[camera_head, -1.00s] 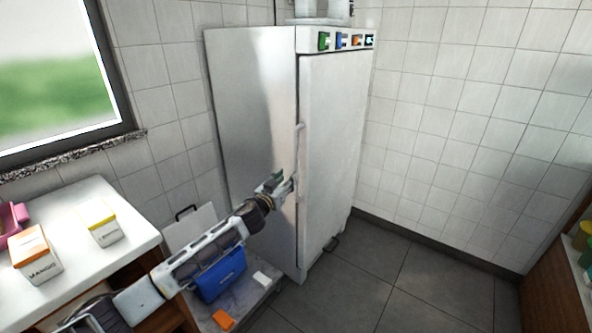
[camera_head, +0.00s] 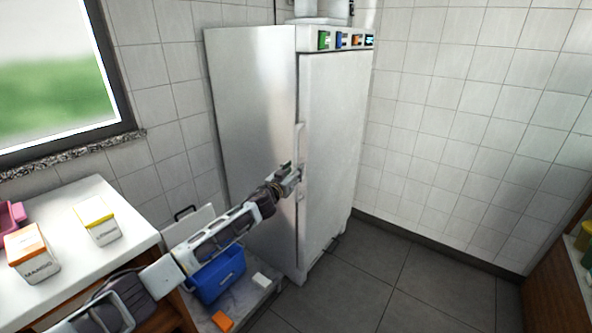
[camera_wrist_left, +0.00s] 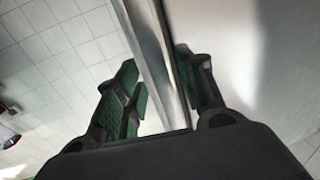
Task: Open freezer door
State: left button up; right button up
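The freezer (camera_head: 255,110) is a tall metal cabinet in the corner. Its white front door (camera_head: 335,140) looks closed. A long upright handle (camera_head: 299,140) runs along the door's left edge. My left gripper (camera_head: 296,172) is at the lower part of this handle. In the left wrist view, its green-padded fingers (camera_wrist_left: 160,95) are spread apart, with a long pale bar (camera_wrist_left: 152,60), apparently the handle, running between them. The right finger is close to the bar; whether it touches is unclear. My right gripper is not in view.
A white counter (camera_head: 140,240) with a mango box (camera_head: 33,256) and a yellow-topped box (camera_head: 97,221) stands at left. Below are an open cooler with a blue body (camera_head: 220,277) and an orange block (camera_head: 222,321). The tiled floor (camera_head: 410,280) before the door is clear.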

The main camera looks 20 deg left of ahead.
pick_arm(q)
jog(key=shift+w+d, duration=0.2)
jog(key=shift+w, duration=0.85)
grip_shut()
